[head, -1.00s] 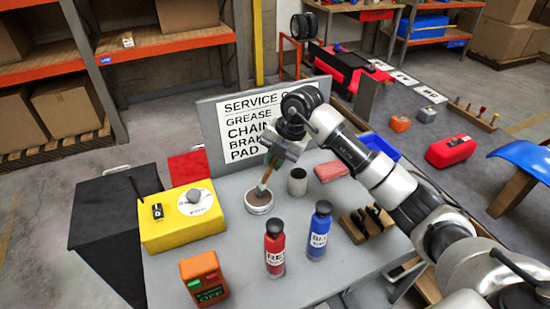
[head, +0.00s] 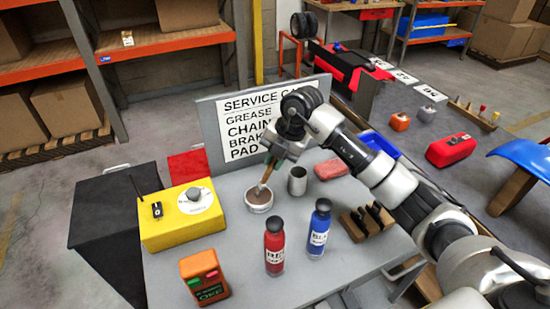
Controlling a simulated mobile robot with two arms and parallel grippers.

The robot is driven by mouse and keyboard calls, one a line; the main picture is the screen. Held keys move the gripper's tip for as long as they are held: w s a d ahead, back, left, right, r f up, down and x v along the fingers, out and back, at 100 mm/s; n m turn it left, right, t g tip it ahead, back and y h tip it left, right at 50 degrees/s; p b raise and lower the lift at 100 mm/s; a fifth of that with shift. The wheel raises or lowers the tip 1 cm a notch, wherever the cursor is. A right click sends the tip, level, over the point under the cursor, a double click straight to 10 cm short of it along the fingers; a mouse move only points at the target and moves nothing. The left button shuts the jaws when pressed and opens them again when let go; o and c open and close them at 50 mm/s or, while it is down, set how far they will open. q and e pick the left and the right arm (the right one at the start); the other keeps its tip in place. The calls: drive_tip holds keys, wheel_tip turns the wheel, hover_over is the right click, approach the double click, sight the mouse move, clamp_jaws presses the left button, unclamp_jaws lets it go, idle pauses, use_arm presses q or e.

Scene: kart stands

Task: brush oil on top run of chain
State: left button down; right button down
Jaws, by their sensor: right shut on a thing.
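My right gripper (head: 275,160) is shut on a brush (head: 266,176) with a wooden handle. The brush points down and its tip is in or just over a small white tub (head: 258,200) with brown contents, on the grey table. The exact contact of the bristles is too small to tell. No chain can be made out in this view. A sign (head: 252,122) behind the tub lists service words, "CHAIN" among them. My left gripper is not in view.
A metal cup (head: 297,180) and red block (head: 331,169) stand close right of the tub. Red (head: 274,247) and blue (head: 319,229) bottles stand in front. A yellow box (head: 181,217), orange device (head: 204,278) and dark holder (head: 366,221) are around.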

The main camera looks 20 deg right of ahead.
idle(0.5)
drive_tip(key=shift+r+p, duration=2.7)
drive_tip(key=shift+r, duration=0.85)
drive_tip(key=shift+f, duration=0.1)
